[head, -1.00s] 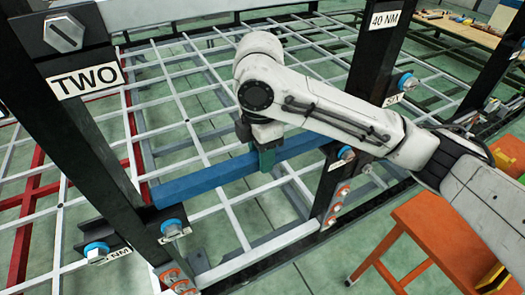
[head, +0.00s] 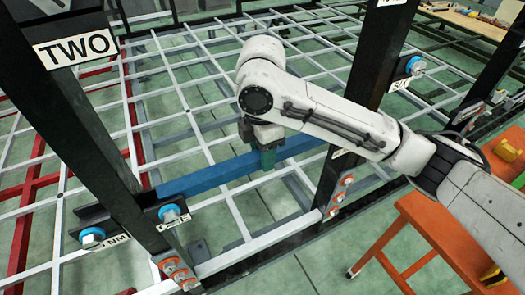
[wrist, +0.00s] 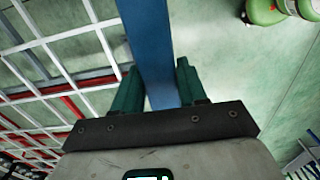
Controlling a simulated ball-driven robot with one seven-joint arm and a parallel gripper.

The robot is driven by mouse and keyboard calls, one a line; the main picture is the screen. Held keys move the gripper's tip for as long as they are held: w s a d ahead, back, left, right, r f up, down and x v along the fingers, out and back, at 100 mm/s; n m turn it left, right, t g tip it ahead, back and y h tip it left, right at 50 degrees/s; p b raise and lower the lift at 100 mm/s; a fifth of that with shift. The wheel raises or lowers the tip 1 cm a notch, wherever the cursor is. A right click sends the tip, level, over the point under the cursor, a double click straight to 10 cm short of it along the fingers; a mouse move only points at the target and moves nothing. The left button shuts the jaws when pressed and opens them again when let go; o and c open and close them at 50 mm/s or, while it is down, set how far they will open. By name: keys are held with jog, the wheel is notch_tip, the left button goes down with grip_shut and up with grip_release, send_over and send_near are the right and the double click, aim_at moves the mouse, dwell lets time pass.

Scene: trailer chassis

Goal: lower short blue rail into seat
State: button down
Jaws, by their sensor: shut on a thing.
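The short blue rail (head: 215,177) spans nearly level between two black posts in the head view. My gripper (head: 265,157) is shut on it near its middle, from above. The wrist view shows the green fingers (wrist: 160,92) on either side of the rail (wrist: 148,40). The rail's left end is close to the black bracket with a blue-ringed bolt (head: 172,213) on the left post. Whether it touches the bracket cannot be told. The right end meets the right post's area, where my arm hides the bracket.
The left post (head: 85,125) carries a TWO sign (head: 75,48). The right post (head: 345,150) stands behind my arm. A white grid (head: 210,125) lies behind and below the rail. An orange table (head: 440,225) stands at the right.

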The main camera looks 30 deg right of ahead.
jog(key=shift+f, duration=0.25)
dwell(0.3)
jog(key=c, duration=0.5)
grip_release()
